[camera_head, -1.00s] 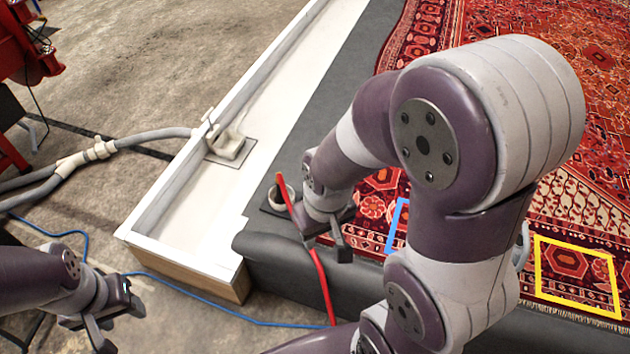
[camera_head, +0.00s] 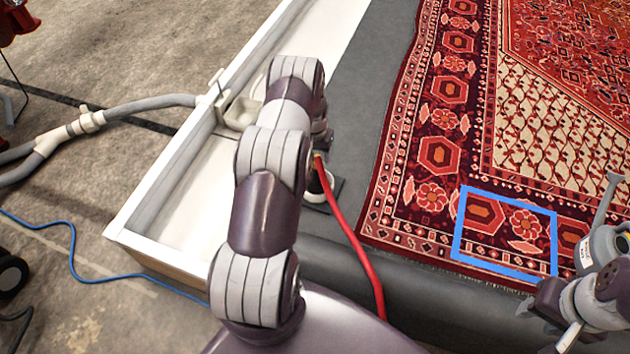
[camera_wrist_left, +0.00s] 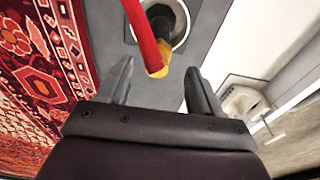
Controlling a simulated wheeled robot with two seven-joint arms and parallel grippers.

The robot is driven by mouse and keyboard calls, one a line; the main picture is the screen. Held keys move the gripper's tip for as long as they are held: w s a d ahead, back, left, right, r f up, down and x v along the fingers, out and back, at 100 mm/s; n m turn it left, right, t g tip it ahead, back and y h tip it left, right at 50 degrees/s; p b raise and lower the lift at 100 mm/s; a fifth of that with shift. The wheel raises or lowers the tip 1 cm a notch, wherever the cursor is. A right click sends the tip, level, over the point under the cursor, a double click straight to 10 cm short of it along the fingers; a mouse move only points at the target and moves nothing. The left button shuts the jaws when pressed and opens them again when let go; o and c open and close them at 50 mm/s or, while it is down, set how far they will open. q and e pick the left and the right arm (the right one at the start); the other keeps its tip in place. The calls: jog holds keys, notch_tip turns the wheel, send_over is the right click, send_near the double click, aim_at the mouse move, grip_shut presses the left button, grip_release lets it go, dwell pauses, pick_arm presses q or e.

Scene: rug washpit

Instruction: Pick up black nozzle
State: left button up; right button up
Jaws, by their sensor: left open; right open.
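The black nozzle (camera_wrist_left: 160,20) stands in a round white holder (camera_wrist_left: 181,38) in the left wrist view. A yellow collar (camera_wrist_left: 163,66) joins it to a red hose (camera_wrist_left: 143,30). My left gripper (camera_wrist_left: 157,68) is open, with the collar and hose end showing between its fingers; I cannot tell if they touch. In the head view my left arm hides most of the nozzle; the holder (camera_head: 327,181) and the red hose (camera_head: 352,238) show beside the arm. My right gripper (camera_head: 546,322) is at the lower right, open, away from the nozzle.
A patterned red rug (camera_head: 440,150) lies on the grey surface (camera_head: 362,95) to the right, with a blue square frame (camera_head: 457,222) on it. A white-walled trough (camera_head: 150,205) runs along the left, with a grey hose (camera_head: 150,107) at its wall. A blue cable (camera_head: 72,252) lies on the floor.

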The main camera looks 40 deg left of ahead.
aim_at(317, 158)
pick_arm(q)
jog(key=f, duration=0.2)
jog(key=f+b, duration=0.1)
jog(key=f, duration=0.1)
jog(key=shift+w+d+f, duration=0.15)
jog(key=shift+w+d, duration=0.05)
jog(key=shift+w+a+f, duration=0.1)
jog(key=shift+f, duration=0.25)
jog(key=shift+r, duration=0.1)
jog(key=c, duration=1.1)
jog(key=shift+o, duration=0.2)
